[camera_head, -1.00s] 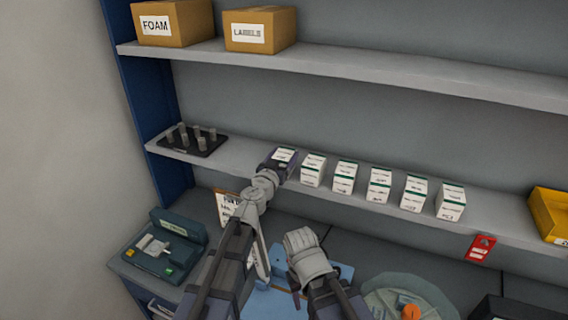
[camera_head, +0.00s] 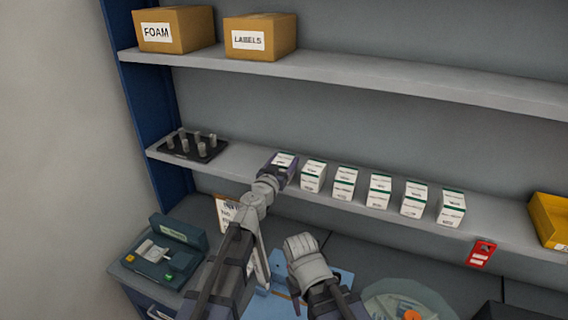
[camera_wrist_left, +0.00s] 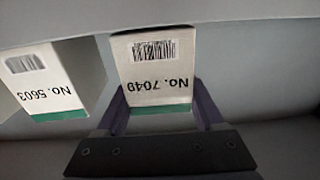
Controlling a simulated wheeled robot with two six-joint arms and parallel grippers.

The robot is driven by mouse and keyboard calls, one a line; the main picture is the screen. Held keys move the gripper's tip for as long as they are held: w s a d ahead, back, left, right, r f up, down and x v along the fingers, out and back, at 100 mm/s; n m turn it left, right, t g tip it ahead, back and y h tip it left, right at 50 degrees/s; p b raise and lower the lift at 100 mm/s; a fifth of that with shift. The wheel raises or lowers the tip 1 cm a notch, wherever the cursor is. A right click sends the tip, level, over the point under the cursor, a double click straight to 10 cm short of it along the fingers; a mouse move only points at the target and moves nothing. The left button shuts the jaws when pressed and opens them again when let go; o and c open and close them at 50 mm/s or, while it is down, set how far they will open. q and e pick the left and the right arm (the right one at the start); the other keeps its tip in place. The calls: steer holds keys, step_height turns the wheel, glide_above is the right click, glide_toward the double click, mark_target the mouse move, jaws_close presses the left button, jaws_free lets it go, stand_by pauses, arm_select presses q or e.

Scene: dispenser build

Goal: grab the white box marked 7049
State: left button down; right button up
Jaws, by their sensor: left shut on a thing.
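The white box marked 7049 (camera_wrist_left: 156,70) has a barcode and a green band, and its label appears upside down in the left wrist view. In the head view its top (camera_head: 284,160) shows at the left end of the row of boxes on the lower shelf (camera_head: 225,160). My left gripper (camera_wrist_left: 158,110) is shut on this box, one finger at each side; it also shows in the head view (camera_head: 279,168). My right arm shows low in the middle of the head view, but its fingertips cannot be made out.
A white box marked 5603 (camera_wrist_left: 45,80) stands close beside the held box. Several similar boxes (camera_head: 380,190) continue rightward along the shelf. A black tray with grey pegs (camera_head: 190,145) is at the shelf's left. A yellow bin (camera_head: 550,220) is at far right.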

mark_target(284, 158)
arm_select(q)
step_height(284, 158, up, 10)
steer(key=p, duration=0.9)
steer(key=shift+f, duration=0.2)
